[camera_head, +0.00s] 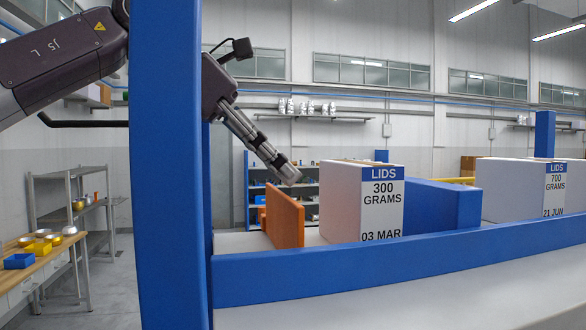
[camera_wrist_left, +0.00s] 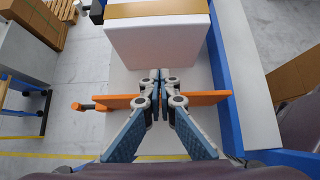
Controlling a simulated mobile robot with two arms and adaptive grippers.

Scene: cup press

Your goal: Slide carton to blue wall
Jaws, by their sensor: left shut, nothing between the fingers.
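The white carton (camera_head: 340,200), labelled LIDS 300 GRAMS 03 MAR, stands upright on the white shelf behind the blue front rail. In the left wrist view the carton (camera_wrist_left: 158,45) is ahead of my fingertips. The blue wall (camera_head: 445,207) is a low block just right of the carton; any gap between them is hidden. My left gripper (camera_head: 290,176) is shut and empty, slanting down at the carton's left side, above the orange panel (camera_head: 284,216). In the left wrist view its fingertips (camera_wrist_left: 160,75) are close to the carton's near face; contact is unclear. My right gripper is out of view.
A second carton (camera_head: 510,190), labelled LIDS 700 GRAMS 21 JUN, stands right of the blue wall. A blue front rail (camera_head: 380,270) runs along the shelf, and a blue post (camera_head: 168,170) rises at the left. The orange panel lies under my fingers in the wrist view.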

